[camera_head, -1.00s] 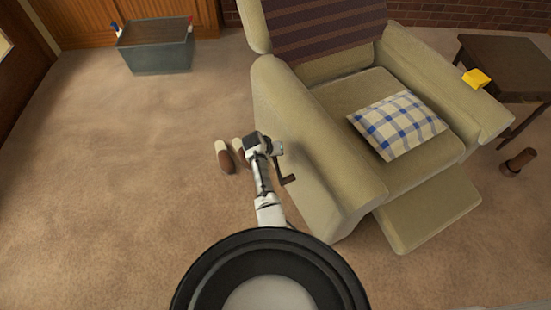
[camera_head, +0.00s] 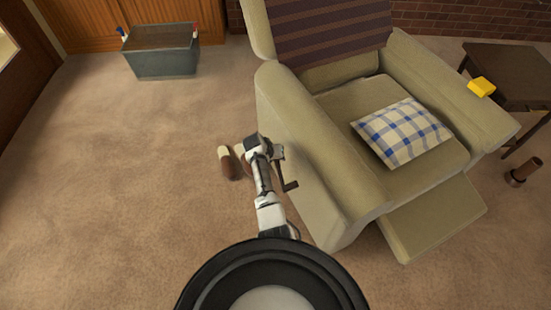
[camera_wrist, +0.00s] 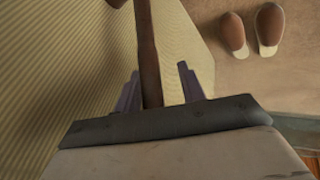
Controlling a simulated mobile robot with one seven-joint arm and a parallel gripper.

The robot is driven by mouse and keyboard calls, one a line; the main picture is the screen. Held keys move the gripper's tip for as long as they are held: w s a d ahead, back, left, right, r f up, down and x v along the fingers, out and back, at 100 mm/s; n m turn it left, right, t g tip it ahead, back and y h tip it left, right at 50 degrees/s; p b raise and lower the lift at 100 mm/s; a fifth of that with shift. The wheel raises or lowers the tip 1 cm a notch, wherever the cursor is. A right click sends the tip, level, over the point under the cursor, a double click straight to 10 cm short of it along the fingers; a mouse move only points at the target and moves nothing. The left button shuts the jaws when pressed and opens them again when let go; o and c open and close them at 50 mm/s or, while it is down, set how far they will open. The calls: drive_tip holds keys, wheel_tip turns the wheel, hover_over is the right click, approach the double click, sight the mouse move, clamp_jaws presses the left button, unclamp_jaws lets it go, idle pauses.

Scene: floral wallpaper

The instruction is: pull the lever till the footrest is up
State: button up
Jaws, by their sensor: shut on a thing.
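The beige armchair (camera_head: 318,165) stands at the centre right, its near side facing my arm. Its footrest (camera_head: 435,222) juts out from the front at a slant. The dark brown lever (camera_head: 289,186) is on the chair's near side. My gripper (camera_head: 279,153) is at the lever beside the chair. In the wrist view, the lever (camera_wrist: 147,55) passes between the two fingers of my gripper (camera_wrist: 160,85), which is shut on it. The lever's far end runs out of the wrist view at the top.
A pair of slippers (camera_head: 226,160) lies on the carpet left of my gripper; they also show in the wrist view (camera_wrist: 233,33). A checked cushion (camera_head: 402,132) lies on the seat.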

drive_tip(key=shift+a+f, duration=0.1)
drive_tip(key=shift+a, duration=0.05)
drive_tip(key=p+v, duration=0.1)
drive_tip(key=v, duration=1.3)
